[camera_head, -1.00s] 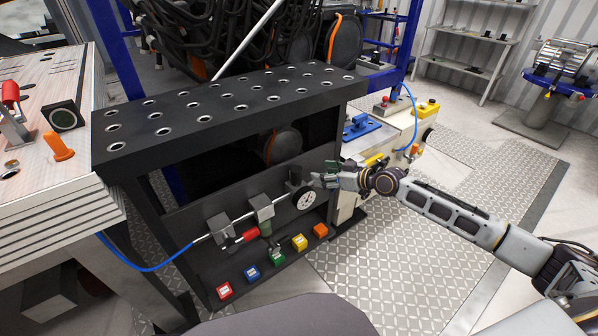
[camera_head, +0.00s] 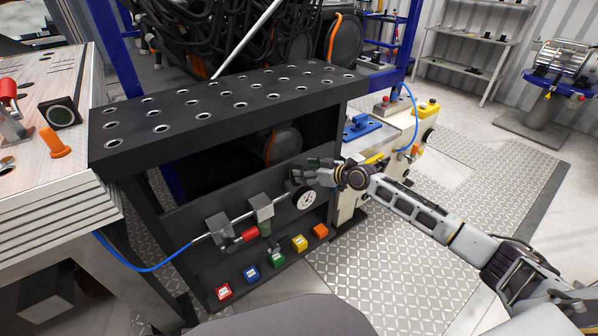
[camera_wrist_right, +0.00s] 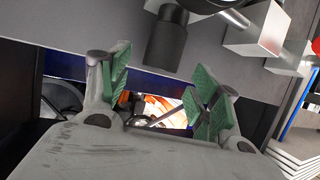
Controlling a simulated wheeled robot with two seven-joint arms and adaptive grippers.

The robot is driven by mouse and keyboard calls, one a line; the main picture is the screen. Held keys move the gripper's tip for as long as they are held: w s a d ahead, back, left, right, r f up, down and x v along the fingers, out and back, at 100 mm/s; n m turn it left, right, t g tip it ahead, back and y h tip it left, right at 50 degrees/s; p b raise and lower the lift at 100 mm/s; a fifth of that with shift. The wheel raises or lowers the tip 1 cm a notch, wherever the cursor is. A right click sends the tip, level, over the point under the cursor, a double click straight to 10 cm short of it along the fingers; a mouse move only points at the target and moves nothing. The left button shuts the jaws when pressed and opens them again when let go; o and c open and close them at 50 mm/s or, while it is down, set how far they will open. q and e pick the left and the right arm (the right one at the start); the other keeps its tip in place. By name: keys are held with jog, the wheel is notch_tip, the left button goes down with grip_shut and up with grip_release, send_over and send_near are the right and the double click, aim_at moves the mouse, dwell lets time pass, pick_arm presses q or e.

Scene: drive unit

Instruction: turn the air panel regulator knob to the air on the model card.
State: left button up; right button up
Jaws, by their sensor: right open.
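The regulator stands on the dark air panel (camera_head: 180,222), with a round white gauge (camera_head: 305,199) on its front. Its dark knob is mostly hidden by my right gripper (camera_head: 308,170) in the head view. In the right wrist view a dark cylinder that looks like the knob (camera_wrist_right: 166,40) sits just beyond the gap between the fingers. My right gripper (camera_wrist_right: 163,88) is open there, its green finger pads apart with nothing between them. I cannot make out a model card. My left gripper is not in view.
A red-handled valve (camera_head: 248,235) and metal blocks sit along the pipe left of the gauge. Several colored buttons (camera_head: 250,273) line the lower shelf. A perforated black top (camera_head: 230,95) overhangs the panel. Open floor (camera_head: 400,270) lies to the right.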

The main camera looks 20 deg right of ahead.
jog(key=shift+b+x, duration=0.3)
jog(key=shift+x, duration=1.2)
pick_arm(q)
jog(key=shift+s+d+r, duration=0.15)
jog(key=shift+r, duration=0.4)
pick_arm(e)
jog(key=shift+w+a+f, duration=0.15)
jog(key=shift+w+a, duration=0.1)
jog(key=shift+w, duration=0.05)
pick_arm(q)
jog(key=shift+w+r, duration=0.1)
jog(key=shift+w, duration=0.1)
pick_arm(e)
jog(key=c, duration=1)
jog(key=shift+c, duration=0.2)
